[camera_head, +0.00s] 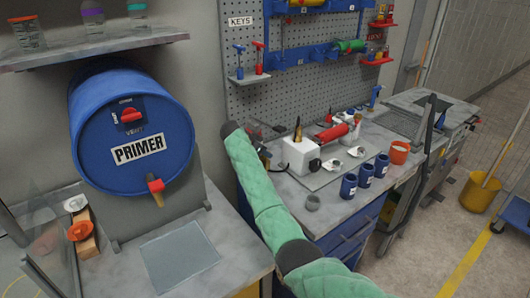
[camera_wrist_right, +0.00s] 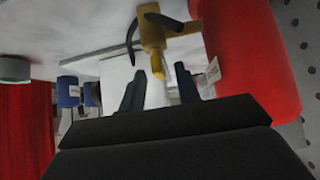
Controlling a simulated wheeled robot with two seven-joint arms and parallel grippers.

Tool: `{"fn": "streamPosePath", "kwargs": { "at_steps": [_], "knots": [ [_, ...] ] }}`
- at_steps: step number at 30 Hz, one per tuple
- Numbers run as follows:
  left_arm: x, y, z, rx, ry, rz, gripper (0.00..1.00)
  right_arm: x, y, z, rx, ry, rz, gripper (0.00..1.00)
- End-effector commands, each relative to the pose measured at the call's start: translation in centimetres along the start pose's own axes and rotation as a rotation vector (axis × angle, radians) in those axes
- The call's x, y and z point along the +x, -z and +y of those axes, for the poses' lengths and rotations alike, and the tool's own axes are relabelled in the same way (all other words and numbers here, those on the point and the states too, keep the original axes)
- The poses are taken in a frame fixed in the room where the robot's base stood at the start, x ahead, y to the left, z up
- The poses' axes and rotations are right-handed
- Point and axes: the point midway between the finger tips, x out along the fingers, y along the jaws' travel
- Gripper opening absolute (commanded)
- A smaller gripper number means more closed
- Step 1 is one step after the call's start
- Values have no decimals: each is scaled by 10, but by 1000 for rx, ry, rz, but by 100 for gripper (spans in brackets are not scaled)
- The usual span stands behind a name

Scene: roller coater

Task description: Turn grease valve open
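In the right wrist view, a yellow fitting (camera_wrist_right: 152,35) with a dark curved lever stands just beyond my right gripper (camera_wrist_right: 161,76). It looks like the grease valve, though no label shows. The dark gripper fingers are apart, with a pale surface behind the gap. I see no contact with the fitting. In the head view, my right gripper (camera_head: 272,131) is small and dark at the end of the green-sleeved arm, left of a white box (camera_head: 301,154) with a brass-coloured tip (camera_head: 298,130) on top. My left gripper is not in view.
A red cylinder (camera_wrist_right: 235,60) stands close on the right in the right wrist view. A pegboard (camera_head: 240,95) rises behind. A blue PRIMER drum (camera_head: 100,120) stands left.

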Motion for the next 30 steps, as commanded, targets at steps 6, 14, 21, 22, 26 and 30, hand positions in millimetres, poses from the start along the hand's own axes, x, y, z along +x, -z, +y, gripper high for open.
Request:
{"fn": "streamPosePath", "kwargs": {
  "at_steps": [6,14,21,22,26,30],
  "knots": [
    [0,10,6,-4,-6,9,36,0,0,0,0,0,0,0],
    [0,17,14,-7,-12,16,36,0,0,0,-4,6,0,0],
    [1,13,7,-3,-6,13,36,1,0,2,-57,60,0,0],
    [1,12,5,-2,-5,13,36,0,0,2,-69,72,0,0],
    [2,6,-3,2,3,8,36,0,0,3,-133,137,0,0],
    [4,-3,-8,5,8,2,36,0,1,5,-221,226,1,0]
  ]
}}
